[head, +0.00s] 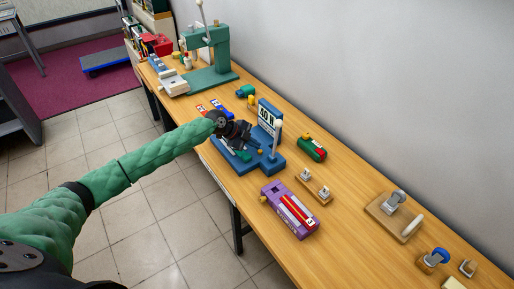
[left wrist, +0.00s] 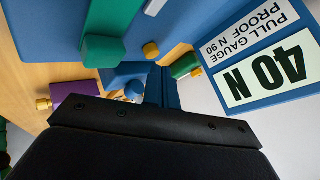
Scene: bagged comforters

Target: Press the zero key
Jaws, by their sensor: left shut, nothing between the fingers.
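A blue pull gauge (head: 268,164) stands on the bench, with an upright sign reading "40 N" (head: 267,117). The sign also shows in the left wrist view (left wrist: 266,70), upside down. A small yellow button (head: 260,152) is on the gauge and shows in the left wrist view (left wrist: 151,50), beside a green block (left wrist: 104,51). No zero label is readable, so I cannot tell which part is the zero key. My left gripper (head: 246,141) is shut and empty, over the gauge near the green block; contact cannot be told. My right gripper is not in view.
A green press (head: 208,55) stands behind the gauge. A purple box (head: 290,208) and a small wooden block with pegs (head: 314,187) are in front. A green and red device (head: 312,149) lies right of the gauge. The wall runs along the bench's right side.

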